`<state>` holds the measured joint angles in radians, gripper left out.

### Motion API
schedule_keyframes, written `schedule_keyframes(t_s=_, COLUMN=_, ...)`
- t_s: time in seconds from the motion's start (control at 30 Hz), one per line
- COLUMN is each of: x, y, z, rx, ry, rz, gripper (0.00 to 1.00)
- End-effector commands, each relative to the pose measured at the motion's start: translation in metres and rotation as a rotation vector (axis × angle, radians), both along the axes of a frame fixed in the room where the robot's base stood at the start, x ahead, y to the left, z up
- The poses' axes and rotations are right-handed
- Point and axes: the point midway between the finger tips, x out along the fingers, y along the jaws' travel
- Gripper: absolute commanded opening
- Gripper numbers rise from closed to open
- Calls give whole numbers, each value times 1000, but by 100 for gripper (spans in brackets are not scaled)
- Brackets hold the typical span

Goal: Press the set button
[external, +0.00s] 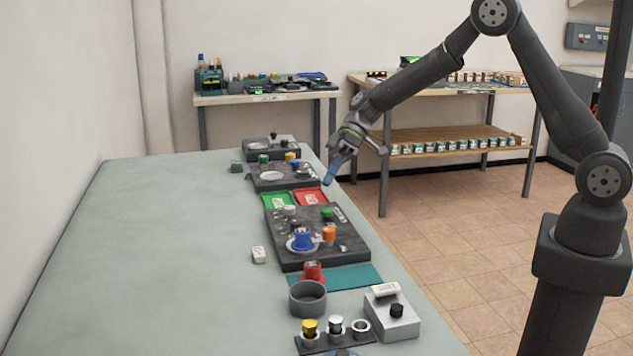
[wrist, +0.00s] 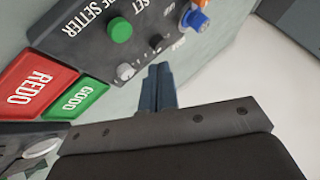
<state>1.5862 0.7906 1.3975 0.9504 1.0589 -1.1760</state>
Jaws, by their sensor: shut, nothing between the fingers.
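The dark setter panel (external: 345,256) lies on the table, and its corner also shows in the wrist view (wrist: 88,48). A round green button (wrist: 120,27) stands on it, with lettering that looks like "SET" beside it; this button also shows in the external view (external: 327,212). My gripper (external: 329,183) is shut and empty, with blue fingers pointing down. It is above the table's right side, near the panel's far end. In the wrist view my fingertips (wrist: 160,70) are together beside the panel's edge, apart from the green button.
A blue knob (external: 302,240) and an orange knob (external: 329,233) stand on the same panel. A red REDO tray (wrist: 36,87) and a green GOOD tray (wrist: 75,101) lie beside it. Another dark panel (external: 285,181) is farther back. The table's left side is clear.

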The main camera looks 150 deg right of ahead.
Motion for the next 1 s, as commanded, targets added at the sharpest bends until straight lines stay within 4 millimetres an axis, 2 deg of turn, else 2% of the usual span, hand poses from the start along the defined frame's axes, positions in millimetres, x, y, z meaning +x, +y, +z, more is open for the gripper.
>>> schedule_keyframes(t_s=0.2, x=0, y=0, z=-30, rx=2, ry=0, rz=-1, gripper=0)
schedule_keyframes(t_s=0.4, x=0, y=0, z=-44, rx=2, ry=-1, rz=1, gripper=0)
schedule_keyframes(t_s=1.0, x=0, y=0, z=-47, rx=1, ry=0, rz=1, gripper=0)
